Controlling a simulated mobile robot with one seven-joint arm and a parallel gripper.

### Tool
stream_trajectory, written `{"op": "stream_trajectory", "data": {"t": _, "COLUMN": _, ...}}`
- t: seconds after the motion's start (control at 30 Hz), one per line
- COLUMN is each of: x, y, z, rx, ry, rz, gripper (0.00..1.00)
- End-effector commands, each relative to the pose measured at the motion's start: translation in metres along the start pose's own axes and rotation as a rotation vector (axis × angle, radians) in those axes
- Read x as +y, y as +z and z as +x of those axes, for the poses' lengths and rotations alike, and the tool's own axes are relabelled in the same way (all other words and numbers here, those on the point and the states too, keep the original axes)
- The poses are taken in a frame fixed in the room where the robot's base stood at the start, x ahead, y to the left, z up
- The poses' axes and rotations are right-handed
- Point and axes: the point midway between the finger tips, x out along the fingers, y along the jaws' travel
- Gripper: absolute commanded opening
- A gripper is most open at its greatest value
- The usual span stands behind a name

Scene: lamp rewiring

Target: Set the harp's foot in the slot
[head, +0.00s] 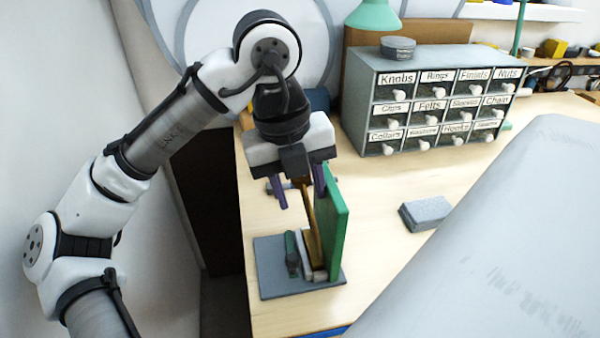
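My gripper (299,194) points down above the fixture, with its two purple fingers apart. A narrow brass-coloured piece (311,222), which looks like the harp seen edge-on, runs from just below the fingers down toward the fixture. It lies close along the left face of an upright green board (332,225). I see no finger closed on it. The fixture has a grey base plate (271,284) with a small dark green part (291,255) and a pale block at the board's foot. The slot cannot be made out, and whether the brass piece's foot is in it is hidden.
A grey drawer cabinet (435,60) with labelled drawers stands at the back, with a round grey tin (398,47) on top. A grey block (425,213) lies on the wooden bench (385,265) to the right. A large grey surface fills the lower right.

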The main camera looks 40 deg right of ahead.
Motion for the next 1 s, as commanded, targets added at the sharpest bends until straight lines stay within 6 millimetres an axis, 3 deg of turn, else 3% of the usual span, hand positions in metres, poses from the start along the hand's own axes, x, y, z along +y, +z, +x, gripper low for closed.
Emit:
{"op": "stream_trajectory", "data": {"t": 0.47, "x": -0.004, "y": 0.0, "z": -0.006, "rx": -0.003, "ry": -0.011, "rz": 0.003, "gripper": 0.51}}
{"op": "stream_trajectory", "data": {"t": 0.57, "x": -0.004, "y": 0.001, "z": -0.018, "rx": -0.005, "ry": -0.011, "rz": 0.0, "gripper": 0.51}}
{"op": "stream_trajectory", "data": {"t": 1.0, "x": 0.001, "y": 0.0, "z": -0.109, "rx": -0.004, "ry": -0.005, "rz": -0.003, "gripper": 0.51}}
